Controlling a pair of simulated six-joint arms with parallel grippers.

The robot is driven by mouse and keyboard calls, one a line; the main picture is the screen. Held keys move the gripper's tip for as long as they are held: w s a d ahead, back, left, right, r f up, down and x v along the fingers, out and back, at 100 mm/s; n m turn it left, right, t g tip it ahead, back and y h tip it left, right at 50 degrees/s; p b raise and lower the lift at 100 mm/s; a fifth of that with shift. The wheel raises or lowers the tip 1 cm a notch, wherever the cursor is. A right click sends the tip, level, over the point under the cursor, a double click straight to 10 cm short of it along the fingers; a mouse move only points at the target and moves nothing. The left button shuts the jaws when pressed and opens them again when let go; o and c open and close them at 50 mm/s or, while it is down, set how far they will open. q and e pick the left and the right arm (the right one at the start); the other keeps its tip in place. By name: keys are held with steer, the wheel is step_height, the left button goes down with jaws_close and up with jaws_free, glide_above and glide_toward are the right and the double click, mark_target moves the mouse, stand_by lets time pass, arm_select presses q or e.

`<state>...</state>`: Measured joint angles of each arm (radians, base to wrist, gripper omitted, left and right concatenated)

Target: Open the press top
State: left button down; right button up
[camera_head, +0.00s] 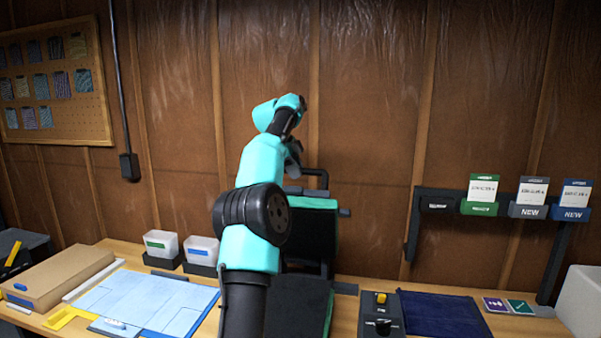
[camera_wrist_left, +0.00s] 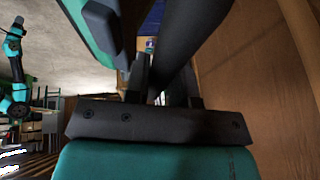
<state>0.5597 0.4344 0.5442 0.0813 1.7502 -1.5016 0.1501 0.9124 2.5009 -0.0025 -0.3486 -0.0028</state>
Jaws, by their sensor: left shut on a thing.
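The press stands at the middle of the bench in the head view, with a black lower plate (camera_head: 298,308) edged in green. Its green and black press top (camera_head: 318,232) stands raised, roughly upright, behind that plate. A black bar handle (camera_head: 318,174) sits at its upper edge. My left gripper (camera_head: 297,160) is at this handle, and my arm hides the left part of the press. In the left wrist view, my jaws (camera_wrist_left: 166,88) are shut on the black handle bar (camera_wrist_left: 185,48), beside the press top's green edge (camera_wrist_left: 90,35). My right gripper cannot be made out in either view.
White bins (camera_head: 202,249), a blue mat (camera_head: 150,300) and a cardboard box (camera_head: 60,277) lie left of the press. A black control box (camera_head: 381,318) and a dark blue cloth (camera_head: 442,315) lie right. A card rack (camera_head: 500,207) stands farther right, before the wooden wall.

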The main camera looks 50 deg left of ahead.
arm_select(q)
steer(key=shift+w, duration=0.1)
steer(key=c, duration=1)
jaws_free()
steer(key=shift+o, duration=0.2)
steer(key=shift+r, duration=0.15)
steer(key=shift+s+a+r, duration=0.2)
steer(key=shift+s+r, duration=0.05)
steer(key=shift+r, duration=0.4)
steer(key=shift+s+r, duration=0.25)
steer(key=shift+r, duration=0.15)
steer(key=shift+s+r, duration=0.1)
steer(key=shift+s, duration=0.05)
steer(key=shift+s+a, duration=0.85)
steer(key=shift+s, duration=0.95)
steer(key=shift+s+a, duration=0.9)
steer(key=shift+s, duration=0.9)
steer(key=shift+s+a, duration=0.85)
steer(key=shift+s, duration=0.95)
steer(key=shift+r, duration=0.1)
